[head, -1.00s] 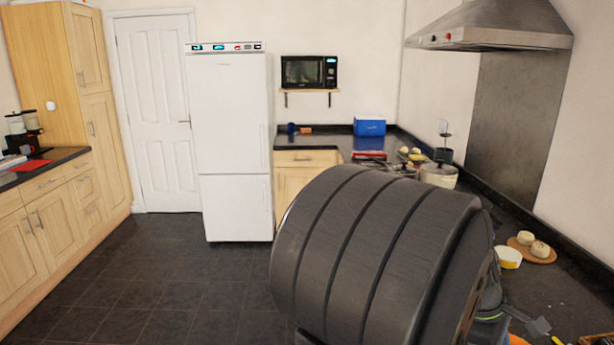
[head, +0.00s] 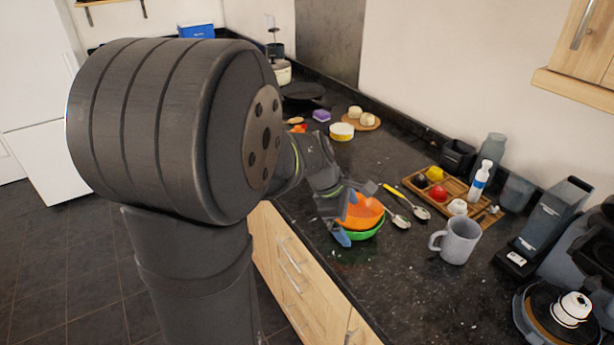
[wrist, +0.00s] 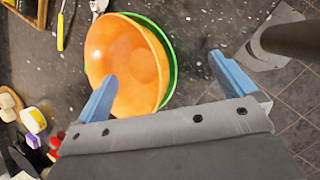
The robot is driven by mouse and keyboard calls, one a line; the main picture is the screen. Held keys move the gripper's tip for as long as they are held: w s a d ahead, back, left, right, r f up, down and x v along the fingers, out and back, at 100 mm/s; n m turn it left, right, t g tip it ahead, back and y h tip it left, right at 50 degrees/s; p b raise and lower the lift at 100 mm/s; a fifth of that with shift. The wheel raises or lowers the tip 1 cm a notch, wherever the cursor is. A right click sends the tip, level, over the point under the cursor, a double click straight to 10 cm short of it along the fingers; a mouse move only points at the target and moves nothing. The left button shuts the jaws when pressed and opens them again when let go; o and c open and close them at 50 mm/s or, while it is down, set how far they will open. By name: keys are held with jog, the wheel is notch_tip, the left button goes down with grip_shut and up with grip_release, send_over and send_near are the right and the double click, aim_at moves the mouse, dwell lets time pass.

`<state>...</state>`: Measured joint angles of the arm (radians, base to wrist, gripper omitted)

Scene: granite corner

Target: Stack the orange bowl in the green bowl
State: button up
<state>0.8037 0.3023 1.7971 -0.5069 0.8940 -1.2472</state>
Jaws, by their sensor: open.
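The orange bowl (head: 368,212) sits inside the green bowl (head: 366,234) on the dark worktop near its front edge. In the wrist view the orange bowl (wrist: 122,52) covers most of the green bowl (wrist: 171,62), whose rim shows as a crescent on the right. The orange bowl looks off-centre; I cannot tell whether it is fully seated. My gripper (head: 346,217) is at the bowls' near side, open. In the wrist view my gripper (wrist: 163,68) has one blue finger over the orange bowl and the other outside both bowls, with the rims between them.
Spoons (head: 410,215) lie just right of the bowls. A grey mug (head: 456,241) and a wooden tray (head: 480,215) with small items stand farther right. A yellow-and-white round container (head: 341,131) and a board with buns (head: 372,123) are behind. The worktop in front of the mug is clear.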

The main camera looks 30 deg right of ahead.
jog(key=w+d+r+m+t+y, duration=0.1)
jog(key=d+r+m+y, duration=0.1)
jog(key=r+m, duration=0.85)
jog(key=w+d+r+m+t+y, duration=0.1)
jog(key=w+d+r+m+y, duration=0.3)
jog(key=m, duration=1.2)
notch_tip(320, 180, down, 9)
jog(key=s+a+h, duration=0.1)
jog(key=s, duration=0.1)
jog(key=shift+s, duration=0.2)
jog(key=shift+r, duration=0.2)
notch_tip(320, 180, up, 10)
jog(key=shift+f, duration=0.1)
notch_tip(320, 180, down, 9)
notch_tip(320, 180, up, 7)
